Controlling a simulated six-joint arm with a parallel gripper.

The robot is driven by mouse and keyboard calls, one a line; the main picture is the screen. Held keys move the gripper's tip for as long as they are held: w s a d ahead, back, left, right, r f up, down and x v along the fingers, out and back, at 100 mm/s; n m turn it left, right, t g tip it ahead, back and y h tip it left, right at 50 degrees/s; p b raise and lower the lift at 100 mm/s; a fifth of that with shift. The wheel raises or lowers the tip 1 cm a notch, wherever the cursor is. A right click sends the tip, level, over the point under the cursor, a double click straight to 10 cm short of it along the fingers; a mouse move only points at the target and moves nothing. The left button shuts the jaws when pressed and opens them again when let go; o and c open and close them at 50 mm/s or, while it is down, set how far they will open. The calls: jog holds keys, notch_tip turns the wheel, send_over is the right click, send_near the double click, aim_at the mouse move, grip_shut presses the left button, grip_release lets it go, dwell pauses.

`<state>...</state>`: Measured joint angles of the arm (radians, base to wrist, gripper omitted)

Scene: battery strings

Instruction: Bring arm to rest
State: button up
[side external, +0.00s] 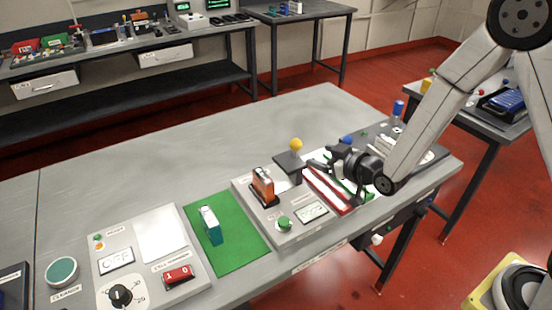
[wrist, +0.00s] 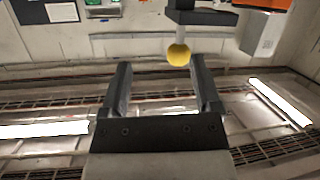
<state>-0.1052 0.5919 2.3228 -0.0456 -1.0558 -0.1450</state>
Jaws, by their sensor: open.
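My gripper (wrist: 160,84) is open and empty in the wrist view, with a clear gap between its two dark fingers. In the side external view my gripper (side external: 318,168) is held level above the right part of the bench, just right of a dark block topped by a yellow ball (side external: 296,144). The yellow ball also shows in the wrist view (wrist: 179,54), beyond the fingertips. An orange cell (side external: 263,184) stands upright in a dark holder left of my gripper. A teal and white cell (side external: 210,224) stands on the green mat (side external: 236,250).
A panel with a black dial (side external: 121,295) and a red switch (side external: 178,274) sits at the front left. The back middle of the bench (side external: 200,150) is clear.

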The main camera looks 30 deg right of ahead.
jog(key=s+d+m+g+h, duration=0.1)
jog(key=s+d+g, duration=0.1)
jog(key=s+g, duration=0.4)
jog(key=s+d+m+g+h, duration=0.1)
jog(key=s+g, duration=0.5)
jog(key=s, duration=0.7)
jog(key=d+m, duration=0.1)
jog(key=d, duration=0.1)
jog(key=shift+d+r, duration=0.2)
jog(key=shift+d, duration=0.15)
